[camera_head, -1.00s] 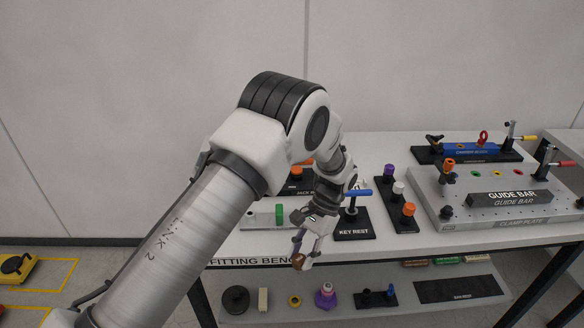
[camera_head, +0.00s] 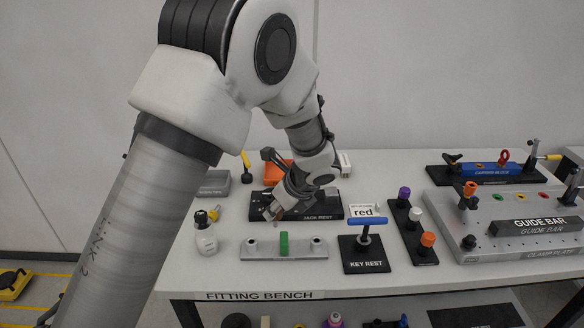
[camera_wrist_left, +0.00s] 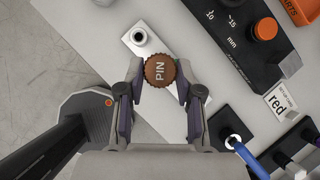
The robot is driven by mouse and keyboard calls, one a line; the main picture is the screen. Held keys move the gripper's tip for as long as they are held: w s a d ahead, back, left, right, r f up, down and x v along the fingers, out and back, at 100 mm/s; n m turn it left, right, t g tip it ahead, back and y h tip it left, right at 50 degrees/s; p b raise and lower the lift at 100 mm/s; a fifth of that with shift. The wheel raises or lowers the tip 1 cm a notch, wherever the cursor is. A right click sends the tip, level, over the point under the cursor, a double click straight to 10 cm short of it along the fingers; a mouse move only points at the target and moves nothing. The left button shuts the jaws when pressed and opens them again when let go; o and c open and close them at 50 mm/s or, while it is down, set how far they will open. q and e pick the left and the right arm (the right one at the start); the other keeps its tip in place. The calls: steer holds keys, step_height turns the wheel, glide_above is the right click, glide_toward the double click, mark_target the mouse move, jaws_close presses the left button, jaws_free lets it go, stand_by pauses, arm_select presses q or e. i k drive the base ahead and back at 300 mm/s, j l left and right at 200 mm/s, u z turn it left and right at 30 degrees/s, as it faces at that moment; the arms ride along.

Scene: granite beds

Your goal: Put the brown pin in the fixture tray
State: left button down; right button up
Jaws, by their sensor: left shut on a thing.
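The brown pin, its round cap marked PIN (camera_wrist_left: 160,71), sits between the fingertips of my left gripper (camera_wrist_left: 158,74), which is shut on it. In the head view my left gripper (camera_head: 272,211) is over the bench, just behind a grey metal plate (camera_head: 261,253) with two round sockets and a green block between them. In the wrist view the pin overlaps part of that plate (camera_wrist_left: 127,39), and one socket shows beyond it. A small grey tray (camera_head: 213,184) stands at the back left; its label is too small to read. My right gripper is not in view.
The black jack rest (camera_head: 324,207) lies beside the gripper. The key rest (camera_head: 368,265) with its blue handle stands right of the plate, and a board of coloured knobs (camera_head: 422,250) farther right. A white bottle (camera_head: 205,233) stands left. Bench surface near the front edge is clear.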

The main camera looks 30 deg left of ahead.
mark_target(280, 174)
steer(key=i+j, duration=0.9)
steer(key=i, duration=0.15)
